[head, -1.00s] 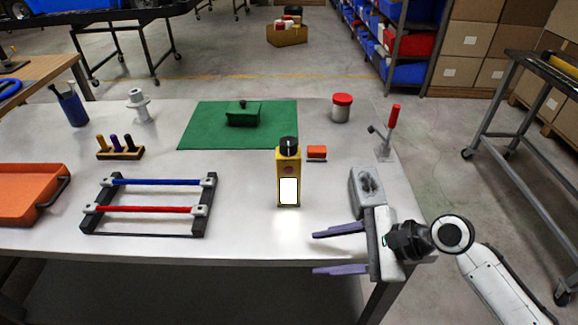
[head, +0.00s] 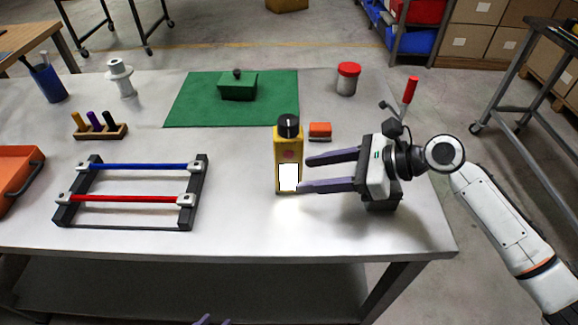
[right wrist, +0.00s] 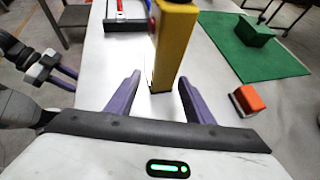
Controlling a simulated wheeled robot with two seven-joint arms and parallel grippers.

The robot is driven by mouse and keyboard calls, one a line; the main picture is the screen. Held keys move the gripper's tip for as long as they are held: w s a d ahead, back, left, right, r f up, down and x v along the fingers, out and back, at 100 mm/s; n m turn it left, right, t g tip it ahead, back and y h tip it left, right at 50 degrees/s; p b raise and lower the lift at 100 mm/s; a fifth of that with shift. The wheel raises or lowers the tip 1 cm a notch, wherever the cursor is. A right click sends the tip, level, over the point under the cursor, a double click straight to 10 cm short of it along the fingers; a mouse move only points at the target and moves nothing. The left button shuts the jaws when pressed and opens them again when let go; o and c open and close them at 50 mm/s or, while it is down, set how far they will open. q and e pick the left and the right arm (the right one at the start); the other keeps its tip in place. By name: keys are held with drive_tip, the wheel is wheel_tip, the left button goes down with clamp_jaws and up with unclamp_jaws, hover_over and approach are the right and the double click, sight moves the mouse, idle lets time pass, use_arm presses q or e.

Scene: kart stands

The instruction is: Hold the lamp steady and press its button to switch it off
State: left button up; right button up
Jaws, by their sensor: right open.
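The lamp (head: 288,140) is a yellow upright box with a black knob on top, a reddish round button (head: 289,155) and a bright white lit panel below it. It stands on the table, with a glow in front of its base. My right gripper (head: 303,174) is open at the lamp's right side, its purple fingers pointing at it. In the right wrist view the lamp (right wrist: 174,45) stands just beyond the fingertips, in line with the gap; contact is not evident.
An orange block (head: 320,130) sits close behind the right gripper. A rack with blue and red bars (head: 130,198) lies left of the lamp. A green mat (head: 190,105) with a green box, a red-lidded jar (head: 347,80) and a red-handled clamp (head: 410,90) are farther back.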

sight(293, 176)
drive_tip(key=shift+w+a+f+b, duration=0.2)
drive_tip(key=shift+a+f+b, duration=0.4)
drive_tip(key=shift+f, duration=0.1)
drive_tip(key=shift+w+a+p, duration=0.25)
drive_tip(key=shift+a+p, duration=0.65)
drive_tip(key=shift+p, duration=0.15)
use_arm(q)
drive_tip(key=shift+w+r, duration=0.15)
drive_tip(key=shift+w, duration=0.05)
use_arm(e)
drive_tip(key=shift+x, duration=1)
drive_tip(key=shift+d+f, duration=0.1)
drive_tip(key=c, duration=0.8)
use_arm(q)
clamp_jaws()
use_arm(e)
drive_tip(key=shift+c, duration=0.2)
